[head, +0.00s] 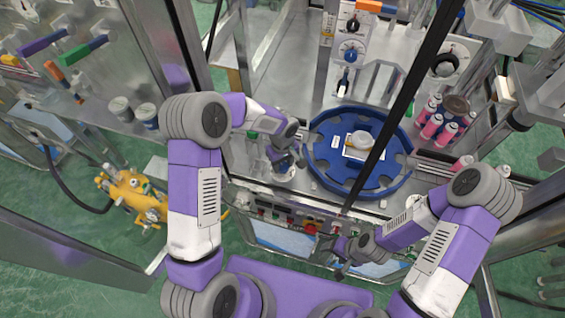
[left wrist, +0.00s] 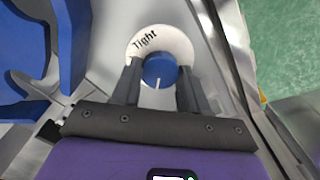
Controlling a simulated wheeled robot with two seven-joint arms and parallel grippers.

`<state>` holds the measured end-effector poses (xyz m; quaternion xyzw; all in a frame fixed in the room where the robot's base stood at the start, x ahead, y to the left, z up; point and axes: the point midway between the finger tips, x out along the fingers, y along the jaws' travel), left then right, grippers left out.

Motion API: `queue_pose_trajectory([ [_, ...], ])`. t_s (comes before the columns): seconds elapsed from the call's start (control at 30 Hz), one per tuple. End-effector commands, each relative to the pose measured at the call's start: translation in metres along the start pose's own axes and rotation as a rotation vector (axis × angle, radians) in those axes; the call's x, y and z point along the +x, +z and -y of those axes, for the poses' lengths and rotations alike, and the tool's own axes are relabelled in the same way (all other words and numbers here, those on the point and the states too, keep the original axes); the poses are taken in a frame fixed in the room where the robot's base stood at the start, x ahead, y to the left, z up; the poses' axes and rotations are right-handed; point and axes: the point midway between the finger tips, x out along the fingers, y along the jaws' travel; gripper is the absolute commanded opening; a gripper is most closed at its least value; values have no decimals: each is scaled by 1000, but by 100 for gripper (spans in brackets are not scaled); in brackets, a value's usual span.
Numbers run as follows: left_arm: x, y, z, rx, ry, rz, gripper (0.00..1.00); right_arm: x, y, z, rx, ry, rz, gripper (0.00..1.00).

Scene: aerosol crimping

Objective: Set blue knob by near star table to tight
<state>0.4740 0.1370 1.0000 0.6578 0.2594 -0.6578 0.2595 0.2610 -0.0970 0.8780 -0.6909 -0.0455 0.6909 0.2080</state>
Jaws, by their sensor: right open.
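The blue knob (left wrist: 160,71) sits in the left wrist view on a white dial plate (left wrist: 146,43) marked "Tight". Its white pointer line points toward the bottom of that view, away from the word. My left gripper (left wrist: 159,72) has one finger on each side of the knob, close against it, and looks shut on it. In the head view my left gripper (head: 287,163) is down beside the blue star table (head: 319,171), at its left, and hides most of the knob. My right gripper (head: 341,264) is open and empty in front of the machine's front edge.
A panel behind the star table carries another blue knob (head: 350,51) and a black knob (head: 353,24). Pink cans (head: 431,127) stand at the right. A dark slanted frame bar (head: 400,107) crosses over the star table. A row of buttons (head: 311,228) runs along the front.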

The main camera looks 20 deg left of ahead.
Motion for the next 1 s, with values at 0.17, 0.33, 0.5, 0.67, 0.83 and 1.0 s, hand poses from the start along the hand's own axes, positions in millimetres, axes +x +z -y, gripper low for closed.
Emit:
queue_pose_trajectory([
  [0.17,0,0,0,1,0,0,13,0,0,0,0,0,0,69],
  [0.33,0,0,0,24,0,-1,13,2,0,-1,0,0,0,69],
  [0.5,0,0,0,94,1,-1,13,7,0,-2,0,0,0,69],
  [0.67,1,0,0,209,1,-1,13,14,-1,-5,0,0,0,69],
  [0.83,1,0,0,364,1,-1,13,21,-1,-8,0,0,0,69],
  [1.0,1,0,0,526,1,-2,13,27,-1,-10,0,0,0,69],
])
